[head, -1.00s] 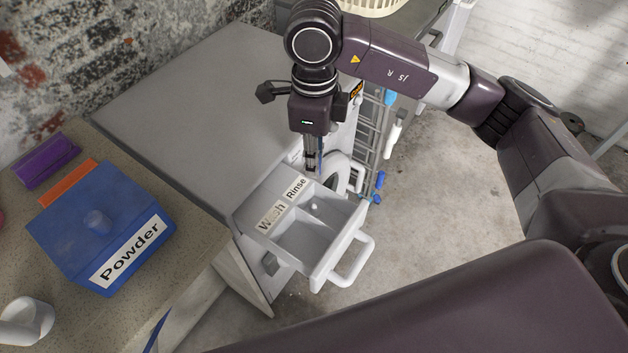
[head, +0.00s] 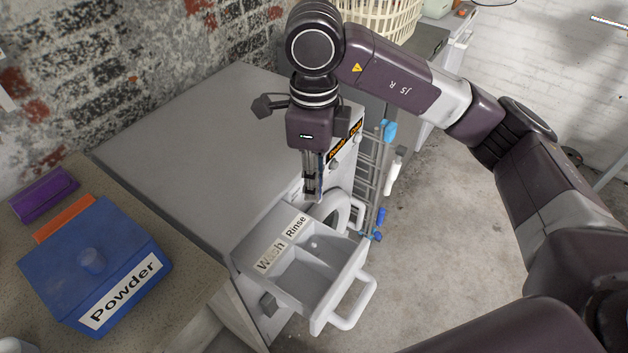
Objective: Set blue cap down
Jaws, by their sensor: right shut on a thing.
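My right gripper (head: 313,190) points down just behind the open detergent drawer (head: 352,262), near the round door of the grey machine. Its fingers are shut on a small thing. Only a thin bluish sliver of the blue cap (head: 321,172) shows at the fingers; the rest is hidden. The drawer has compartments labelled Wash and Rinse, and both look empty. My left gripper is out of view.
The grey machine top (head: 205,135) is bare. A blue Powder box (head: 95,262), an orange block (head: 65,218) and a purple block (head: 44,194) sit on the left counter (head: 190,270). A wire rack (head: 372,175) stands right of the machine. A cream basket (head: 380,14) is behind.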

